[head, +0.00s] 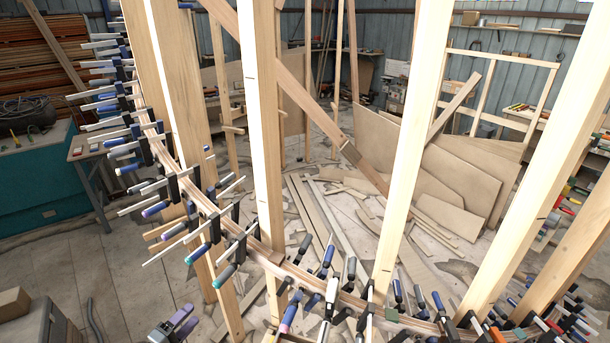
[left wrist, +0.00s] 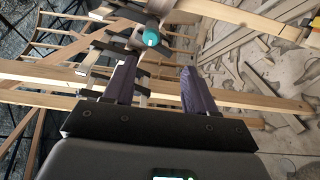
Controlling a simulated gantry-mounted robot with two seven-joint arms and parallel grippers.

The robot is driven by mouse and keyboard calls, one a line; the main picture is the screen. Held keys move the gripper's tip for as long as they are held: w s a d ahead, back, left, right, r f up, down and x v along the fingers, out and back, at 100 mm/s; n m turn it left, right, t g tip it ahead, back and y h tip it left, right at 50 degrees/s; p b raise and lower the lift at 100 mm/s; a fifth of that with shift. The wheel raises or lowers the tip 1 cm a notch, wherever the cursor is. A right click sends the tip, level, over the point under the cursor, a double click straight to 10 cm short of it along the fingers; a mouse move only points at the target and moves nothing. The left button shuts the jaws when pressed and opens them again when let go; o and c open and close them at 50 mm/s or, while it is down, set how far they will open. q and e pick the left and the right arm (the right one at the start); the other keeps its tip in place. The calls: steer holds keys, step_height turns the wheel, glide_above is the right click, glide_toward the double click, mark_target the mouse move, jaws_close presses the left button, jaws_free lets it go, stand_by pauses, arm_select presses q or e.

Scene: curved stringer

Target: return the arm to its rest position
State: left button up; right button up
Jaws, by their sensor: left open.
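My left gripper (head: 178,325) shows at the bottom of the head view, left of centre, with purple fingers. In the left wrist view its two fingers (left wrist: 158,68) stand apart with nothing held between them. A clamp with a teal handle end (left wrist: 151,39) shows beyond the fingertips, near the left finger; whether they touch I cannot tell. In the head view the gripper is below and left of the curved stringer (head: 272,257), which carries many clamps. My right gripper is not in view.
Tall wooden posts (head: 262,130) rise around the stringer. Clamp handles (head: 155,207) stick out to its left, close above my left gripper. A grey box (head: 40,322) stands at the lower left. Bare floor (head: 80,262) lies between. Loose boards (head: 455,185) lean at the back.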

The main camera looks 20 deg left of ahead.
arm_select(q)
steer(key=s+d+f+m+g, duration=0.35)
steer(key=s+d, duration=0.35)
steer(key=d, duration=0.3)
steer(key=s+d+f+m+g, duration=0.35)
steer(key=s+d, duration=0.35)
steer(key=d, duration=0.4)
steer(key=s+d+r+m+g+y, duration=0.3)
steer(key=s+r+m+g, duration=0.3)
steer(key=s+r+m, duration=0.3)
steer(key=s+m, duration=0.1)
steer(key=s, duration=0.3)
steer(key=shift+d+r+m+g, duration=0.15)
steer(key=shift+d+m+g, duration=0.2)
steer(key=shift+m+g, duration=0.05)
